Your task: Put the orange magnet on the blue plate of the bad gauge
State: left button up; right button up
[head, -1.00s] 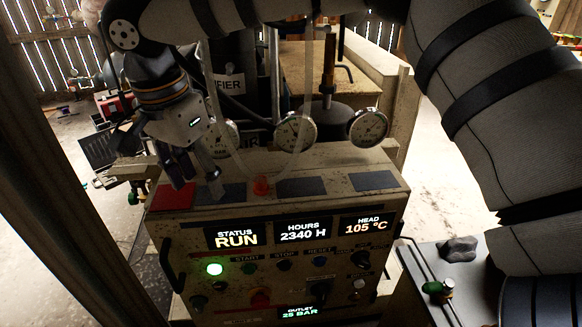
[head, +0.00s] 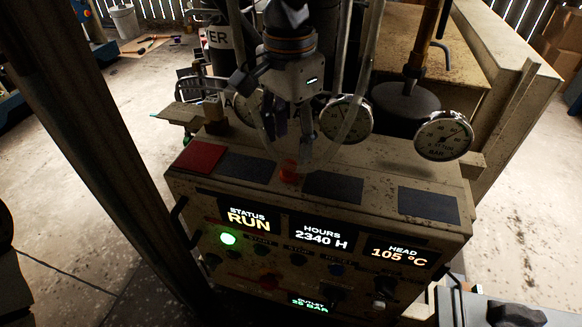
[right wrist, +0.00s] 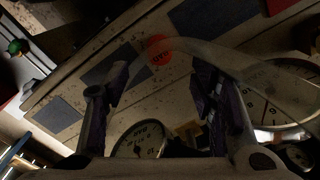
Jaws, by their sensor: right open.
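The round orange magnet (head: 288,172) sits on the compressor cabinet's top, between the left dark blue plate (head: 247,168) and the middle one (head: 333,187). A right blue plate (head: 428,205) lies further along. Behind them stand the left gauge (head: 248,106), partly hidden, the middle gauge (head: 346,118) and the right gauge (head: 444,135). I cannot tell which is bad. My right gripper (head: 293,138) is open and empty, pointing down just above and behind the magnet. In the right wrist view the magnet (right wrist: 160,48) shows beyond and between the open fingers (right wrist: 160,85). My left gripper is out of view.
A red plate (head: 200,157) lies at the left end of the cabinet top. The lit control panel (head: 320,238) faces front. A dark post (head: 95,150) stands at left.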

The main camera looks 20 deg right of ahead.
aim_at(288, 165)
jog(key=f, duration=0.5)
jog(key=shift+s+a+f, duration=0.1)
jog(key=shift+a+f, duration=0.1)
jog(key=shift+f, duration=0.2)
jog(key=c, duration=1)
jog(key=shift+r, duration=0.1)
notch_tip(288, 165, up, 10)
jog(key=shift+f, duration=0.1)
